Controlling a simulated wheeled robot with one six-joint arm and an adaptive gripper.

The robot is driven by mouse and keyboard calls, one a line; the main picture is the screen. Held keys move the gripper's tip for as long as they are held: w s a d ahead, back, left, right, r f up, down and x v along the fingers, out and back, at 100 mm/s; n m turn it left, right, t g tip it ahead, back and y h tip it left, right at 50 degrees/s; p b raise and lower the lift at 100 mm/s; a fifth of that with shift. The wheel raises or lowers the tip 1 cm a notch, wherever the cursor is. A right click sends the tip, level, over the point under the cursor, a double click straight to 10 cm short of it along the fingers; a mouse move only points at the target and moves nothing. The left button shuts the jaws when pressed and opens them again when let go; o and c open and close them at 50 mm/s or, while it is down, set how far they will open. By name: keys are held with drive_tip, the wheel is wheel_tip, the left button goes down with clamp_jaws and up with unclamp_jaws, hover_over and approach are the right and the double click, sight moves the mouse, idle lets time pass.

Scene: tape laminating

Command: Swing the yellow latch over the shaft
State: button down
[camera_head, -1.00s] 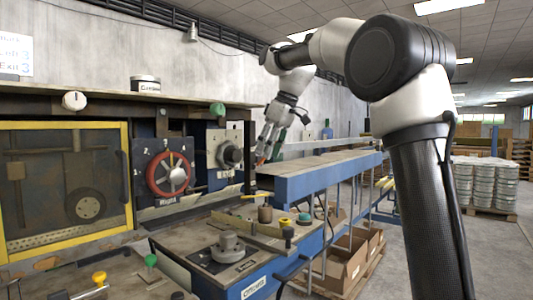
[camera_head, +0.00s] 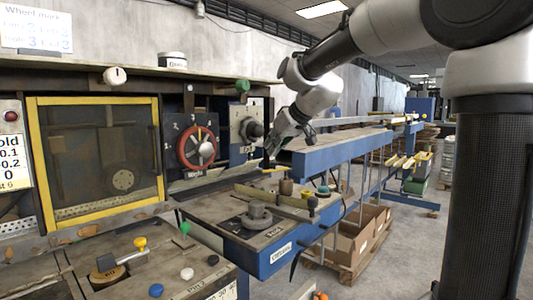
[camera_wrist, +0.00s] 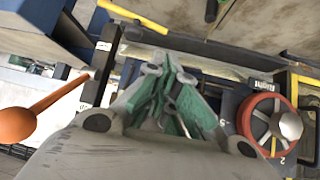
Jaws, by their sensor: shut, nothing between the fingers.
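A thin yellow bar, which looks like the latch (camera_head: 273,170), lies low beside the bench in the head view, just under my gripper (camera_head: 271,150). In the wrist view a yellow bar (camera_wrist: 132,16) crosses the top, beyond my gripper (camera_wrist: 165,62). My gripper is shut and empty, its green-padded fingers together and apart from the bar. A dark round hub (camera_head: 252,130) on a pale plate is behind my gripper. I cannot tell which part is the shaft, nor whether the latch lies over it.
A red handwheel (camera_head: 197,148) is left of my gripper and shows in the wrist view (camera_wrist: 268,122). An orange-knobbed lever (camera_wrist: 17,125) is at the wrist view's left. A blue beam (camera_head: 340,151) runs right. A grey flanged part (camera_head: 257,217) stands on the bench.

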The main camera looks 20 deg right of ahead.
sight(275, 167)
drive_tip(key=x, duration=0.8)
drive_tip(key=shift+w+f, duration=0.15)
drive_tip(key=shift+f, duration=0.1)
drive_tip(key=shift+s+d+n+g+y, duration=0.1)
drive_tip(key=shift+s+n+g+y, duration=0.2)
drive_tip(key=shift+s+n+y, duration=0.35)
drive_tip(key=shift+s+d+n+g+y, duration=0.2)
drive_tip(key=shift+s+n+g+y, duration=0.15)
drive_tip(key=shift+n, duration=0.4)
drive_tip(key=s+n+g+y, duration=0.1)
drive_tip(key=s+d+n+g+y, duration=0.1)
drive_tip(key=n, duration=0.1)
drive_tip(key=shift+s+d+n, duration=0.15)
drive_tip(key=shift+s+n, duration=0.15)
drive_tip(key=s+d+n+g, duration=0.1)
drive_tip(key=n, duration=0.1)
drive_tip(key=s+d+n+g+y, duration=0.1)
drive_tip(key=g, duration=0.1)
drive_tip(key=shift+s+d+n, duration=0.1)
drive_tip(key=shift+n, duration=0.3)
drive_tip(key=shift+s+d+n+g, duration=0.15)
drive_tip(key=shift+d+n+g, duration=0.05)
drive_tip(key=shift+n+g, duration=0.1)
drive_tip(key=shift+s+d, duration=0.2)
drive_tip(key=shift+d, duration=0.15)
drive_tip(key=shift+d, duration=0.1)
